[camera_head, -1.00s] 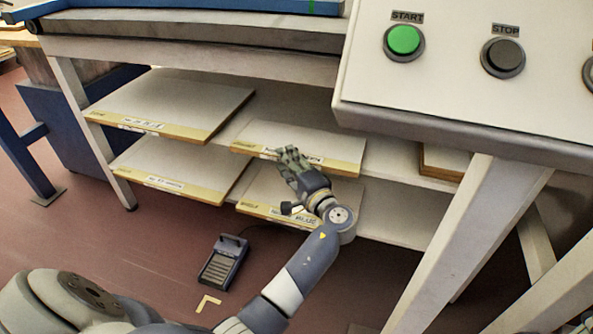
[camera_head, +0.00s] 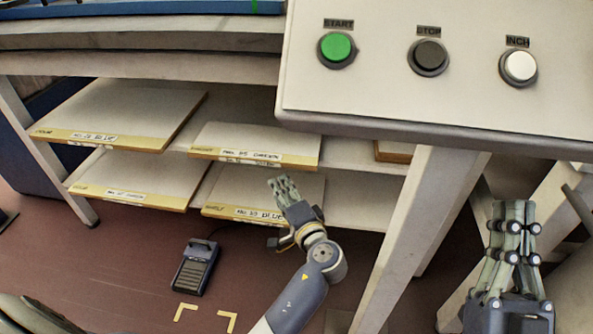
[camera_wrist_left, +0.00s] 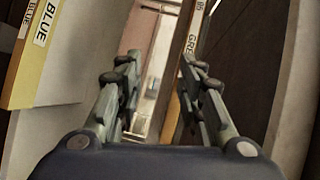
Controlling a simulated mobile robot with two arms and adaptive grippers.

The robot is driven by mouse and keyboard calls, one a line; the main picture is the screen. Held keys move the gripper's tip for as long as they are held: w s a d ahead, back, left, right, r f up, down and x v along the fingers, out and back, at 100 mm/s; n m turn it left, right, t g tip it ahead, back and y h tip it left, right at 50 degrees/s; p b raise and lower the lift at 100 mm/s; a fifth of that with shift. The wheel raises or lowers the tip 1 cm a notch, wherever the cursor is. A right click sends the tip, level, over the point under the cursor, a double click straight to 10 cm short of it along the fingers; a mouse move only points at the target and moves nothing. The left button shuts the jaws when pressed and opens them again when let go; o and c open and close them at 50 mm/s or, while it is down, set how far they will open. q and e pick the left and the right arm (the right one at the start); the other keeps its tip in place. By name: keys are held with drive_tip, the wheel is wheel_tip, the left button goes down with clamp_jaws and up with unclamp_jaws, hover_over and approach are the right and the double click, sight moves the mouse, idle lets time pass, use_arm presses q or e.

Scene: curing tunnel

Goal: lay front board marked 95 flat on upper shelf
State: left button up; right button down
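The front board marked 95 (camera_head: 255,140) lies flat on the right part of the upper shelf, its yellow front edge with a white label facing me. A second label shows just beneath that edge. My left gripper (camera_head: 282,185) is below and in front of this edge, apart from it, overlapping the lower right board (camera_head: 235,187). The left wrist view shows its fingers spread (camera_wrist_left: 160,85) and empty. A labelled edge reading 95 and GRE (camera_wrist_left: 190,45) shows beyond them. My right gripper (camera_head: 515,215) points up at the right, away from the shelves; its finger opening is unclear.
Other boards lie at upper left (camera_head: 130,110) and lower left (camera_head: 135,175). The button panel (camera_head: 430,75) overhangs the right side, above a pale leg (camera_head: 420,230). A foot pedal (camera_head: 195,268) stands on the floor. A brown stack (camera_head: 393,151) sits right on the upper shelf.

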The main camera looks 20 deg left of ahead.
use_arm(q)
drive_tip(key=s+d+r+t+h, duration=0.4)
drive_tip(key=d+r+t+h, duration=0.5)
drive_tip(key=d+h, duration=0.45)
drive_tip(key=s+r+n+t+h, duration=0.2)
drive_tip(key=s+r, duration=0.4)
drive_tip(key=r, duration=0.3)
drive_tip(key=s+a+r+n+t+h, duration=0.1)
drive_tip(key=s+r+n+t+h, duration=0.1)
drive_tip(key=s+r, duration=0.4)
wheel_tip(320, 180, up, 3)
drive_tip(key=shift+s+f+t+h, duration=0.1)
drive_tip(key=shift+s+t+h, duration=0.3)
drive_tip(key=shift+h, duration=0.15)
drive_tip(key=shift+w, duration=0.1)
